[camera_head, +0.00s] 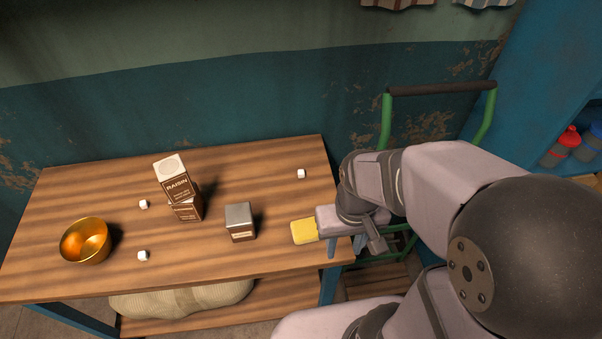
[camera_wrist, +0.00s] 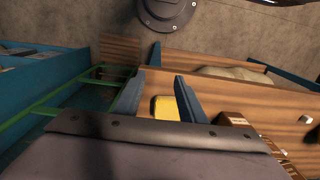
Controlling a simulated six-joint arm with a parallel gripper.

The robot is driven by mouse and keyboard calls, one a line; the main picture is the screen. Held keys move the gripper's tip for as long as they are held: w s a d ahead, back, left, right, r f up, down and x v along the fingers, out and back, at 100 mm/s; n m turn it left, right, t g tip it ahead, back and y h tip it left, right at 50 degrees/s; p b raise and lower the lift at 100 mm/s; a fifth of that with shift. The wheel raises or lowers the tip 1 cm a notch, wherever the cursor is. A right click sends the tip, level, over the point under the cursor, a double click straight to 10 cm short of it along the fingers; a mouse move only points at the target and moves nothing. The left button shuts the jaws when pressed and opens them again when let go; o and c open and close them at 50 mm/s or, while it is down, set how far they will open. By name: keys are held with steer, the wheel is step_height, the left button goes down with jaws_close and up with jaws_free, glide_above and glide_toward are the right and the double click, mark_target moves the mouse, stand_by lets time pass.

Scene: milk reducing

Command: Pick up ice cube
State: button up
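Several small white cubes lie on the wooden table (camera_head: 255,177). One cube (camera_head: 301,174) is near the back right, one cube (camera_head: 143,204) is at the left beside a carton, and another cube (camera_head: 143,255) is at the front left. My gripper (camera_head: 345,249) is over the table's right end, apart from these cubes. In the wrist view its two blue-grey fingers (camera_wrist: 160,76) are spread with nothing held. A yellow block (camera_head: 304,231) shows just left of my gripper; it appears between and beyond the fingers in the wrist view (camera_wrist: 165,107).
A gold bowl (camera_head: 85,241) stands at the table's left end. A raisin carton (camera_head: 174,181) stands tall at left centre. A smaller box with a grey top (camera_head: 240,222) is nearer the front. A green-framed trolley (camera_head: 386,120) stands right of the table. The table's back middle is clear.

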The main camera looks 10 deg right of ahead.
mark_target(301, 171)
steer(key=w, duration=0.4)
steer(key=w+t, duration=0.1)
steer(key=w, duration=0.4)
steer(key=w+a+t, duration=0.1)
steer(key=w, duration=0.3)
steer(key=shift+w+a+f, duration=0.1)
steer(key=shift+w+f, duration=0.2)
steer(key=w+a+f+t, duration=0.1)
steer(key=w+a+t, duration=0.25)
steer(key=w, duration=0.95)
steer(key=shift+g, duration=0.45)
steer(key=shift+p+x, duration=0.95)
steer(key=shift+x, duration=2.75)
steer(key=shift+s+d+f, duration=0.1)
steer(key=shift+s, duration=0.15)
jaws_close()
